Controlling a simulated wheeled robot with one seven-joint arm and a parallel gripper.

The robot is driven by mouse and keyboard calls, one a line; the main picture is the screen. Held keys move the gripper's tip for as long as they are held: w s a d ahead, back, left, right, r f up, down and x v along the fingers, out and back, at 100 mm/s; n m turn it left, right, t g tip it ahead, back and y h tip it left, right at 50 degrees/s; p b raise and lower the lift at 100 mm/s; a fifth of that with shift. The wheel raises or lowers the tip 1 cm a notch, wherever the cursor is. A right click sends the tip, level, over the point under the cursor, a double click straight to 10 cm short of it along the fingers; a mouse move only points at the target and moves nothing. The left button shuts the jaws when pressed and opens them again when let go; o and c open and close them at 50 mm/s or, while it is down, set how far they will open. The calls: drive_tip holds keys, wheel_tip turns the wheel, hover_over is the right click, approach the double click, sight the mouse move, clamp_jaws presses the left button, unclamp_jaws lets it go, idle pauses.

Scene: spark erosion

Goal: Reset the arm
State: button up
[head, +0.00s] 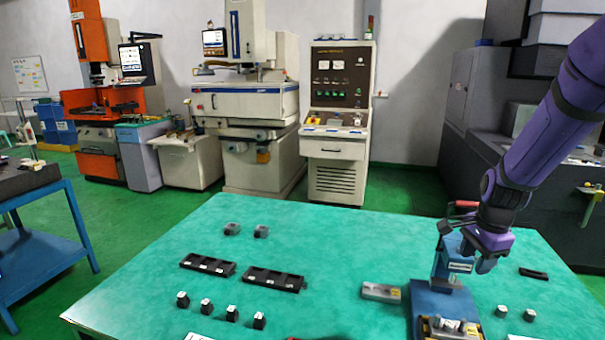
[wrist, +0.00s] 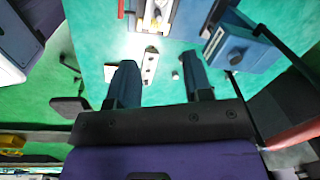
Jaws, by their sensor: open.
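My purple arm reaches in from the upper right in the head view. Its wrist is above the right part of the green table (head: 330,240), beside a blue device with a label (head: 460,267). In the wrist view my gripper (wrist: 159,62) shows two dark blue fingers spread well apart. Nothing is held between them. Beyond the fingertips lie the green tabletop and a pale metal block with holes (wrist: 150,66). The fingertips are hard to make out in the head view.
A blue device (wrist: 240,45) is close to the right finger in the wrist view. Black trays (head: 272,279) and several small blocks (head: 206,306) lie on the table's left half. A grey metal block (head: 381,292) is left of the blue device. The table's middle is mostly clear. Machines (head: 340,120) stand behind.

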drive_tip(key=s+a+r+n+t, duration=0.1)
drive_tip(key=s+a+r+n, duration=0.3)
drive_tip(key=r, duration=0.4)
drive_tip(key=s+a+r+n+t, duration=0.1)
drive_tip(key=s+a+r+n, duration=0.1)
drive_tip(key=s+r+n, duration=0.4)
drive_tip(key=s+a+r+n+t, duration=0.1)
drive_tip(key=s+r+n, duration=0.2)
drive_tip(key=s, duration=0.4)
drive_tip(key=s+a+r+n, duration=0.2)
drive_tip(key=s+r+n, duration=0.1)
drive_tip(key=s, duration=0.4)
drive_tip(key=shift+s+r+t, duration=0.15)
drive_tip(key=shift+r+t, duration=0.25)
drive_tip(key=shift+r, duration=0.05)
